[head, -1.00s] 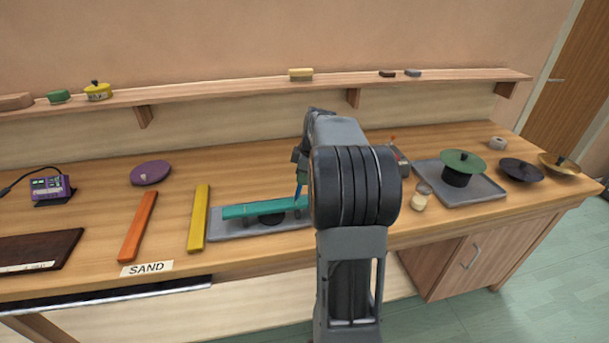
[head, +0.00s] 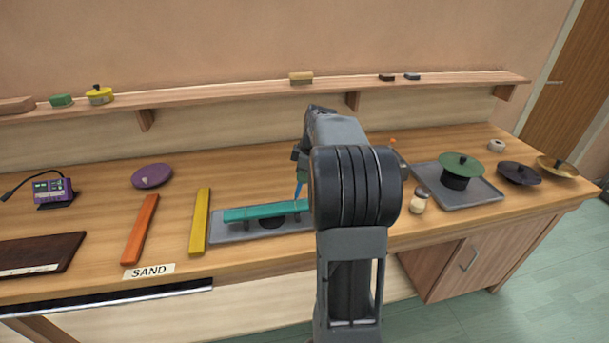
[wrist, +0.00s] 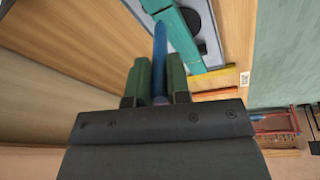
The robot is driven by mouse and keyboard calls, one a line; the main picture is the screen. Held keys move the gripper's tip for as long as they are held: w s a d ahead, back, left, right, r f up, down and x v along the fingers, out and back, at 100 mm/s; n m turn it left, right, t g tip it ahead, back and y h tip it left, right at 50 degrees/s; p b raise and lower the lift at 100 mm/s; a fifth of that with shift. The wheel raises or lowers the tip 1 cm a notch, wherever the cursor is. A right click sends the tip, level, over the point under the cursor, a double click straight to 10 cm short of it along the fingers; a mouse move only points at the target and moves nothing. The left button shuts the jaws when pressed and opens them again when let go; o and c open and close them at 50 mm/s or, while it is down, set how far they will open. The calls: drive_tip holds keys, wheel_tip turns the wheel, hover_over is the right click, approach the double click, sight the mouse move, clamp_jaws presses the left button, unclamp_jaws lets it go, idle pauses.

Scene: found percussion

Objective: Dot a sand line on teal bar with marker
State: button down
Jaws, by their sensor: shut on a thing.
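The teal bar (head: 262,211) lies across supports on a grey tray (head: 231,233) at the front middle of the bench. Its right end is hidden behind my arm. It also shows at the top of the wrist view (wrist: 178,38). My gripper (wrist: 158,88) is shut on a blue marker (wrist: 160,50), which points away from the wrist towards the bar. In the head view the marker (head: 298,190) stands near the bar's right part, its tip at or just above it. I cannot tell whether it touches. No sand line can be made out on the bar.
A small jar (head: 419,201) and a grey tray (head: 478,196) with a green disc (head: 461,162) stand to the right. A shelf (head: 230,91) runs behind.

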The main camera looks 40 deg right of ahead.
drive_tip(key=shift+w+a+p+v, duration=0.15)
drive_tip(key=shift+p+v, duration=0.35)
drive_tip(key=shift+v, duration=0.3)
drive_tip(key=shift+w+p+v, duration=0.2)
drive_tip(key=shift+p+v, duration=0.3)
drive_tip(key=shift+v, duration=0.25)
drive_tip(key=shift+w+a+p+v, duration=0.15)
drive_tip(key=shift+p+v, duration=0.35)
drive_tip(key=shift+v, duration=0.3)
drive_tip(key=shift+d+r, duration=0.1)
